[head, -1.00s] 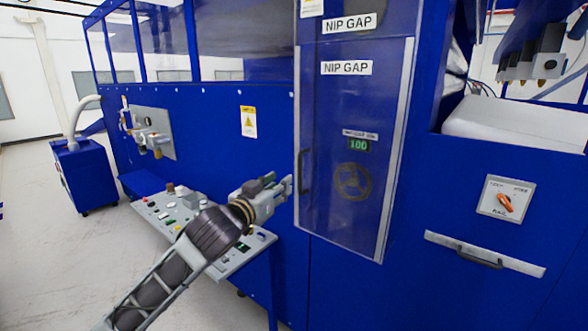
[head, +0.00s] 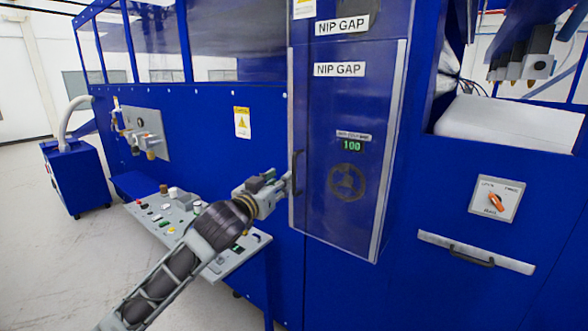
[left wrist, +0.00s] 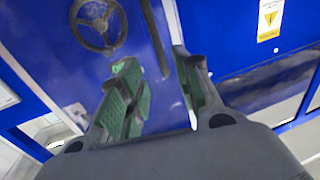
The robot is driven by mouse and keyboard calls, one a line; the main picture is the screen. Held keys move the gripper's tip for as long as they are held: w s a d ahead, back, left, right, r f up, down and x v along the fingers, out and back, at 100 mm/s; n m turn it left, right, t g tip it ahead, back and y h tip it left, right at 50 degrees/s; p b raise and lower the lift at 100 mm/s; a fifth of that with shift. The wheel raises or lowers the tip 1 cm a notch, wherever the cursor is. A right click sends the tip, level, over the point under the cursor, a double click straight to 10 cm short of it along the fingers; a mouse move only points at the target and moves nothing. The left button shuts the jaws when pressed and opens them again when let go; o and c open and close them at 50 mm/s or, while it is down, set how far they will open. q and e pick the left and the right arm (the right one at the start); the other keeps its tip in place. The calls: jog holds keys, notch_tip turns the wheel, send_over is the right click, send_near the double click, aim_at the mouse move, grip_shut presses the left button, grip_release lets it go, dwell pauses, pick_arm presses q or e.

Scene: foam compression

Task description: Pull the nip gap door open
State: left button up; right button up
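The nip gap door (head: 345,120) is a tall see-through panel in a pale frame on the blue machine, and it looks closed. Its dark upright handle (head: 297,172) is on the left edge. In the left wrist view the handle (left wrist: 156,40) runs down towards the space between my fingers. My left gripper (head: 285,182) is at the handle's lower part; I cannot tell if it touches. In the left wrist view the left gripper (left wrist: 165,95) has its green-padded fingers apart. A handwheel (head: 347,182) and a green "100" display (head: 352,146) show behind the panel. My right gripper is out of view.
A control desk (head: 190,222) with buttons lies below my left arm. A drawer with a handle (head: 472,255) and an orange rotary switch (head: 496,202) are to the right. A blue wheeled cabinet (head: 77,178) stands far left. The floor at left is clear.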

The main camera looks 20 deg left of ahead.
aim_at(293, 170)
pick_arm(q)
jog(key=shift+w+d+p, duration=0.2)
jog(key=shift+w+p, duration=0.05)
jog(key=shift+w, duration=1.2)
jog(key=shift+w+d+p, duration=0.2)
jog(key=shift+w+p, duration=0.05)
jog(key=shift+w, duration=1.2)
jog(key=shift+w+d, duration=0.2)
jog(key=shift+w, duration=0.95)
jog(key=shift+w+d+p, duration=0.2)
jog(key=shift+w+p, duration=0.2)
jog(key=shift+w, duration=0.65)
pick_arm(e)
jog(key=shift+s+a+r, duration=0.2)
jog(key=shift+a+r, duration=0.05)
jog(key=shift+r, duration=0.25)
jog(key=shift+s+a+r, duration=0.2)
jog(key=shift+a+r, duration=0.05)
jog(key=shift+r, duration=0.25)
pick_arm(q)
jog(key=shift+c, duration=0.5)
grip_shut()
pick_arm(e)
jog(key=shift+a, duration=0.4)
